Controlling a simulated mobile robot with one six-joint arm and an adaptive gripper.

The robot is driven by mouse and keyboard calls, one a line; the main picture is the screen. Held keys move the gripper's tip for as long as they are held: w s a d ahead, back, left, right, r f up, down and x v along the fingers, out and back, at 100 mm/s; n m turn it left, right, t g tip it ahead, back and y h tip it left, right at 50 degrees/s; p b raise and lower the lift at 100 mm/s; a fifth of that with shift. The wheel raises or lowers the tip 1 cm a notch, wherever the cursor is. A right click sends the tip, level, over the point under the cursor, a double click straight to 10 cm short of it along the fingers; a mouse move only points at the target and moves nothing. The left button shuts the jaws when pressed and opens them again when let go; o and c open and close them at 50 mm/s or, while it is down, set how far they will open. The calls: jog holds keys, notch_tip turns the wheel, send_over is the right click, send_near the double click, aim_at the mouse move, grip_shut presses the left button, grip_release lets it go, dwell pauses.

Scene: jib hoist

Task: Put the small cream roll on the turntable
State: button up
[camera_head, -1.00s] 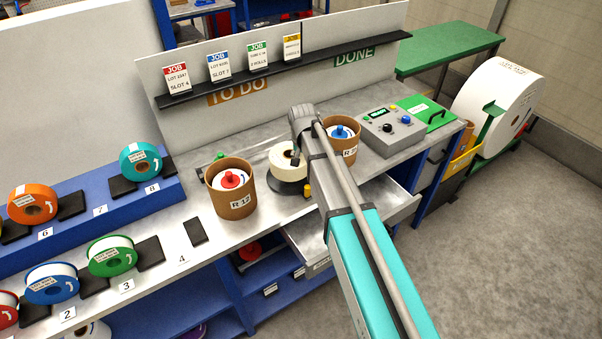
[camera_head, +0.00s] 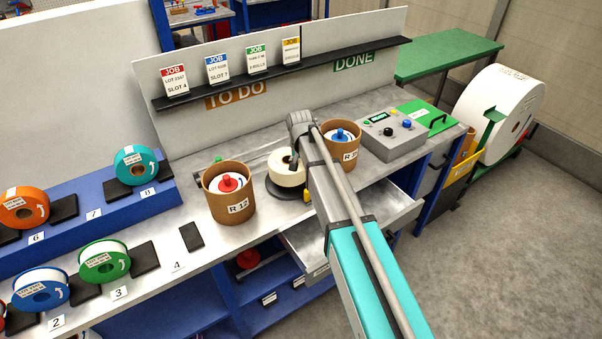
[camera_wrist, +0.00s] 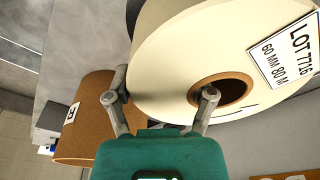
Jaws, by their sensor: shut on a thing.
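The small cream roll (camera_head: 287,174) is at the bench's middle, over the dark round turntable (camera_head: 281,193). In the wrist view the cream roll (camera_wrist: 165,45) shows a brown core and a white label reading LOT 7716, 60 MM 80 M. My gripper (camera_wrist: 164,83) is shut on the roll's wall, with one finger at the core hole and the other at the outer rim. In the head view my arm partly hides the roll's right side.
A cardboard tub (camera_head: 229,198) with a red knob stands close left of the turntable. Another tub (camera_head: 342,149) with a blue knob stands to the right, behind my arm. A grey control box (camera_head: 392,135) is farther right. An open drawer (camera_head: 390,208) juts out below.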

jog(key=shift+w+a+f+b, duration=0.1)
jog(key=shift+w+f+b, duration=0.25)
jog(key=shift+f+b, duration=1.45)
jog(key=shift+f, duration=0.1)
jog(key=o, duration=1.3)
jog(key=shift+c, duration=0.2)
jog(key=r+p, duration=0.4)
jog(key=s+r+p, duration=0.1)
jog(key=r+p, duration=0.7)
jog(key=shift+s+a, duration=0.1)
jog(key=shift+s, duration=0.2)
